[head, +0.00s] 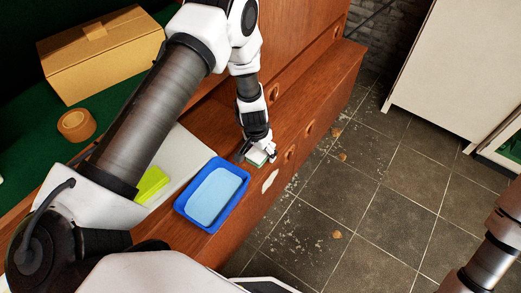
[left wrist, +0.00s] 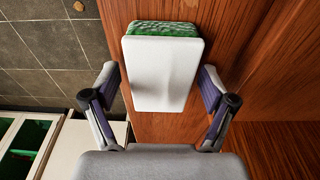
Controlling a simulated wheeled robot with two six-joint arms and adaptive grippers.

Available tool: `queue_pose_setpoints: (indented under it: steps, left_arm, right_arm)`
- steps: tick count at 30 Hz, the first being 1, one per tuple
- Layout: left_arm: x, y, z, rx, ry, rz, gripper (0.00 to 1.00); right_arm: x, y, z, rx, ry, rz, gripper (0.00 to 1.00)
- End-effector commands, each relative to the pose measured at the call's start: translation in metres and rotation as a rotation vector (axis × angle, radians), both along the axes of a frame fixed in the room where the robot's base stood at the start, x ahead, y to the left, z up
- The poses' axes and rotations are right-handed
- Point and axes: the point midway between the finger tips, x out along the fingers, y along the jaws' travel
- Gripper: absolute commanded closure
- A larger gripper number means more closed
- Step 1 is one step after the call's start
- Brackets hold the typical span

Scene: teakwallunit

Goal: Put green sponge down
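The green sponge (left wrist: 165,29) has a white slab-like side (left wrist: 165,75) facing the left wrist camera and a rough green edge at its far end. In the head view the sponge (head: 257,157) is a small pale piece at the left gripper's tips, mostly hidden. My left gripper (head: 259,150) is over the brown wooden ledge (head: 318,98). In the left wrist view its fingers (left wrist: 160,84) stand apart on both sides of the sponge, with a narrow gap at each side. I cannot tell whether the sponge touches the wood. My right gripper is out of view.
A blue tray (head: 181,206) holding a light blue slab (head: 213,196) stands left of the left gripper. A yellow-green block (head: 151,184), a tape roll (head: 76,125) and a cardboard box (head: 102,52) are farther left. Tiled floor (head: 345,190) lies beyond the ledge's right edge.

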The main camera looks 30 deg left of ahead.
Motion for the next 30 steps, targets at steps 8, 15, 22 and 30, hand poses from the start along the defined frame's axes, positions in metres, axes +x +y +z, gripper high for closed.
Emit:
queue_pose_setpoints:
  steps: [8, 15, 22, 30]
  left_arm:
    - [0.000, 0.000, 0.005, 0.000, 0.000, 0.000, 0.16]
    - [-0.006, 0.001, 0.054, 0.000, -0.001, -0.001, 0.16]
    - [-0.011, 0.002, 0.080, 0.000, 0.000, -0.001, 0.16]
    - [-0.011, 0.002, 0.078, 0.000, 0.000, 0.000, 0.16]
  right_arm:
    - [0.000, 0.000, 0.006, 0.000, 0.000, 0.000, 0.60]
    - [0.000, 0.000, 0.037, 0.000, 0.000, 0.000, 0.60]
    - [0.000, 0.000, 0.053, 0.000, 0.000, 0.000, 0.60]
    - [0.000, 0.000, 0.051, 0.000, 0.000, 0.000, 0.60]
